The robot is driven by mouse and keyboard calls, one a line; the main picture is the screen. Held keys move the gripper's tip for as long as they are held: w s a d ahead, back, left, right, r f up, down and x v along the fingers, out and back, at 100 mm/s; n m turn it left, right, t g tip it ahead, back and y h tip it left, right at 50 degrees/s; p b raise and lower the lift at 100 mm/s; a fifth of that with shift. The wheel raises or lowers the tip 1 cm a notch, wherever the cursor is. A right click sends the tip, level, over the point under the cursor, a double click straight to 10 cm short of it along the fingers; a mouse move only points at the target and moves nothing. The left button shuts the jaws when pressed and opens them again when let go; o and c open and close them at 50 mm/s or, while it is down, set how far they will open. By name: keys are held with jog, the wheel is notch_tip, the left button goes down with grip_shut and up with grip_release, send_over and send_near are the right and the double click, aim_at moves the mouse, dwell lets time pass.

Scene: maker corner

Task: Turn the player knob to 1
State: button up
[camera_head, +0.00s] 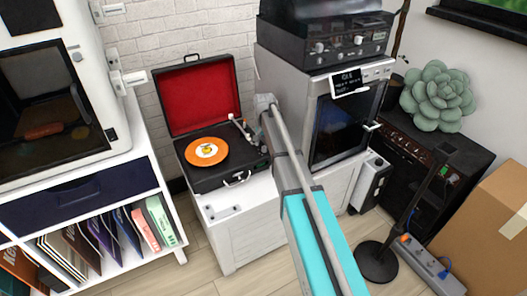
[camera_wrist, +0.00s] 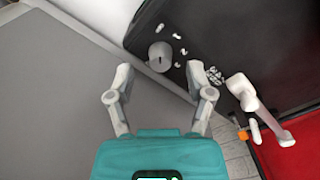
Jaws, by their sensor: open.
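The record player (camera_head: 215,178) is a black case with its red-lined lid open and an orange record (camera_head: 206,151) on it. In the wrist view its round grey knob (camera_wrist: 159,57) has a dark pointer mark. Several small white marks lie beside the knob, too small to read. My gripper (camera_wrist: 159,72) is open, with its two fingers apart on either side of the knob in the picture. I cannot tell whether they touch it. In the head view my gripper (camera_head: 265,103) is by the right side of the player, and the knob is hidden.
The white tonearm (camera_wrist: 250,105) is close to the right finger in the wrist view; the red lid (camera_wrist: 297,150) is beyond it. A grey oven (camera_head: 350,120) stands right of the player. The player rests on a white cabinet (camera_head: 250,230). A white shelf stands left.

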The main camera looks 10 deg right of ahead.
jog(key=shift+f+b, duration=0.65)
jog(key=shift+f, duration=0.25)
grip_shut()
jog(key=shift+a, duration=0.15)
